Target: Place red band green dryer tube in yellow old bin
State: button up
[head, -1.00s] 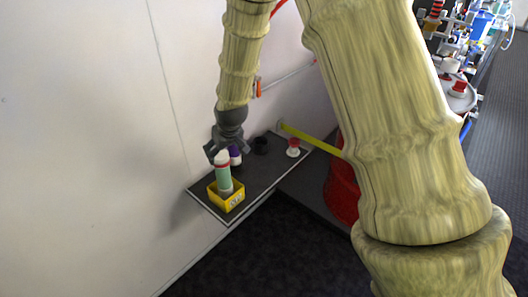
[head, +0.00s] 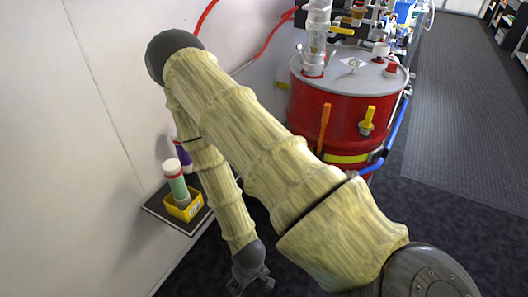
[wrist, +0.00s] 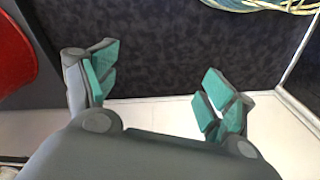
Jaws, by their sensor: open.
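The green dryer tube (head: 177,184) has a white cap and a red band near its top. It stands a little tilted inside the yellow bin (head: 185,211), its upper part well above the rim. The bin has a label on its front and sits on the dark shelf at the left. My gripper (head: 254,285) is away from the bin, low and to its right, over the dark floor. In the wrist view, my gripper (wrist: 154,88) has its teal-padded fingers spread wide with nothing between them.
A purple tube with a white cap (head: 183,153) stands behind the bin, partly hidden by my arm. The dark shelf (head: 155,205) is against the white wall. A large red drum (head: 345,115) stands right of it. Dark floor (head: 440,250) is clear at the right.

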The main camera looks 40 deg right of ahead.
jog(key=s+f, duration=0.1)
jog(key=s, duration=0.7)
jog(key=shift+f+g, duration=0.2)
jog(key=shift+g, duration=0.2)
